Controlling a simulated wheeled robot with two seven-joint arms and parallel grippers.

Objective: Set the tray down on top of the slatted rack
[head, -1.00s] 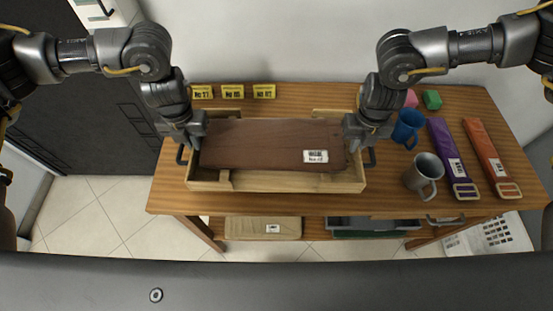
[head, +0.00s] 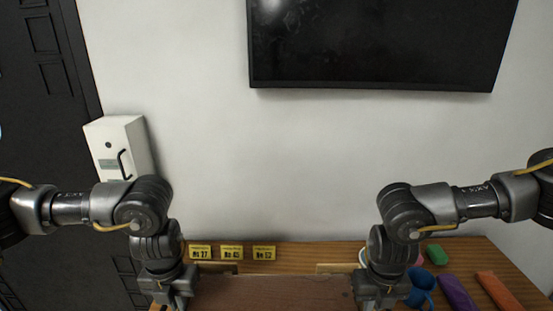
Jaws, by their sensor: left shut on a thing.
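The brown tray (head: 272,293) shows only as a strip at the bottom edge, between my two grippers. My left gripper (head: 170,298) is at the tray's left end and shut on it; its fingertips are cut off by the picture edge. My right gripper (head: 378,296) is at the tray's right end; its fingers are cut off, so I cannot tell its grip. Light wooden pieces of what looks like the slatted rack (head: 338,268) show just behind the tray. The rest of the rack is hidden or out of view, so the contact between tray and rack does not show.
Yellow number signs (head: 231,252) stand at the table's back left. A blue mug (head: 421,288), a green block (head: 437,256), a purple strap (head: 457,294) and an orange strap (head: 498,291) lie to the right. A white box (head: 118,148) and black screen (head: 380,42) are on the wall.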

